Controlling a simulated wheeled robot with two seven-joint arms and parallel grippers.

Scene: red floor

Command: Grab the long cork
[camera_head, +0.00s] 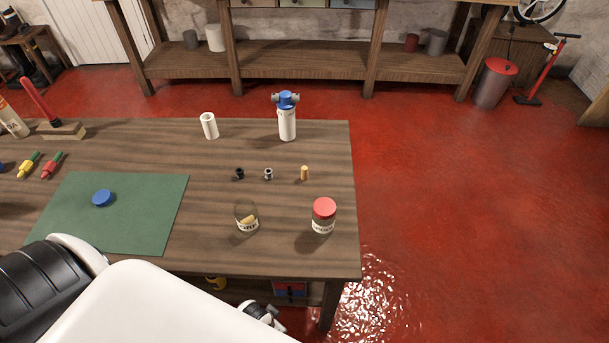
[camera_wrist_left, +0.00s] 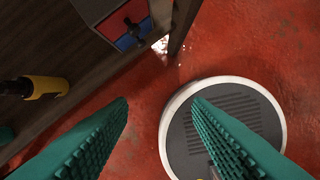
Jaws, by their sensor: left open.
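A small tan cork (camera_head: 304,173) stands upright on the wooden table (camera_head: 330,150), right of two small dark and metallic fittings. A clear open jar (camera_head: 246,218) nearer the front edge holds a tan, cork-like piece; its label is only partly readable. My left gripper (camera_wrist_left: 160,101) is open and empty in the left wrist view. Its two green ridged fingers are spread over the red floor beside the table, low and away from the cork. The cork is not in the wrist view. My right gripper is not in view.
A red-lidded jar (camera_head: 323,215) stands right of the clear jar. A blue-topped filter housing (camera_head: 287,117) and a white cylinder (camera_head: 209,126) stand behind. A green mat (camera_head: 150,220) bears a blue cap (camera_head: 103,198). Drawers (camera_wrist_left: 122,22) sit under the table.

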